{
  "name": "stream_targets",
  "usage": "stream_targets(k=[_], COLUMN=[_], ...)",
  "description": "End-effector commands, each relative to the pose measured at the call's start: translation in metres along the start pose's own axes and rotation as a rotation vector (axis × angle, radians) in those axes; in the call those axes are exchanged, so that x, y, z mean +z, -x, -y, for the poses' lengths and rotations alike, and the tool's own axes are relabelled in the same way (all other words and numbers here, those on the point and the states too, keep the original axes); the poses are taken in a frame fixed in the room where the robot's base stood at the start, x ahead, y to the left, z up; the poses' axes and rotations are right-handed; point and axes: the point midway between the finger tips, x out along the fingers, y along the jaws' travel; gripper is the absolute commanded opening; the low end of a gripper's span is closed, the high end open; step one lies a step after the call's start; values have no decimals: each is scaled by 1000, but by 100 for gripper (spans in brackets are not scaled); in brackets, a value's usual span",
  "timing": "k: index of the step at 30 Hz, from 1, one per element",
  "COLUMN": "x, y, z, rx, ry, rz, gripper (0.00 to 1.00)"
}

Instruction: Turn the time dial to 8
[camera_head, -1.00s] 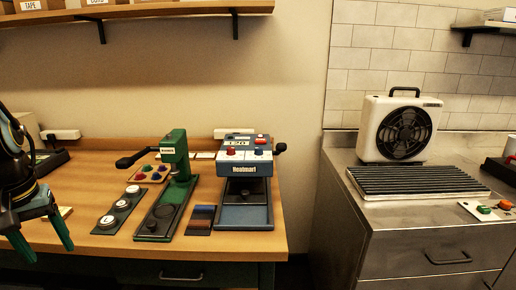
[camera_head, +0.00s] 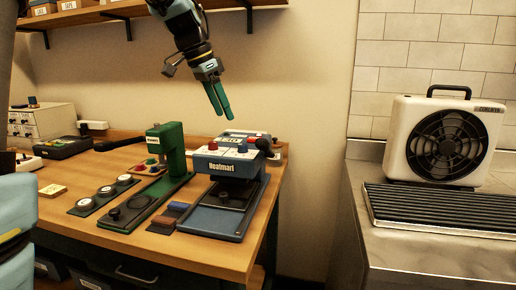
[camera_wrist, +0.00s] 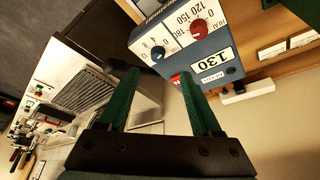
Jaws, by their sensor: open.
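The blue heat press (camera_head: 232,164), labelled Heatmart, stands at the right end of the wooden table. Its blue time dial (camera_head: 243,148) sits on the top panel beside the red heat dial (camera_head: 212,146). In the wrist view the blue dial (camera_wrist: 157,53) has a scale with 4, 8 and 12; its pointer is too small to read. The red dial (camera_wrist: 198,29) is to its right. My gripper (camera_head: 223,115) is open and empty, pointing down above the press, apart from it. The wrist view shows the two green fingers (camera_wrist: 158,73) spread, with the blue dial beyond the gap.
A black-knobbed lever (camera_head: 264,144) is at the press's right side. A green press (camera_head: 166,148) and a plate of round badges (camera_head: 104,191) stand left. A white fan (camera_head: 448,140) is on the metal counter at right. A shelf (camera_head: 120,11) hangs above.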

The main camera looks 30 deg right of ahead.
Motion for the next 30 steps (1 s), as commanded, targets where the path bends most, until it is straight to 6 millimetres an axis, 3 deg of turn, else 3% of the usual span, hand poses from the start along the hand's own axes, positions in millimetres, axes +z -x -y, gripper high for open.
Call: stream_targets(k=[5, 21, 30], x=[-8, -8, -8], y=[-7, -94, -106], z=[-3, -3, -3], rx=[10, 8, 5], ry=[-33, -28, -29], rz=[-8, -6, -7], gripper=[66, 66, 66])
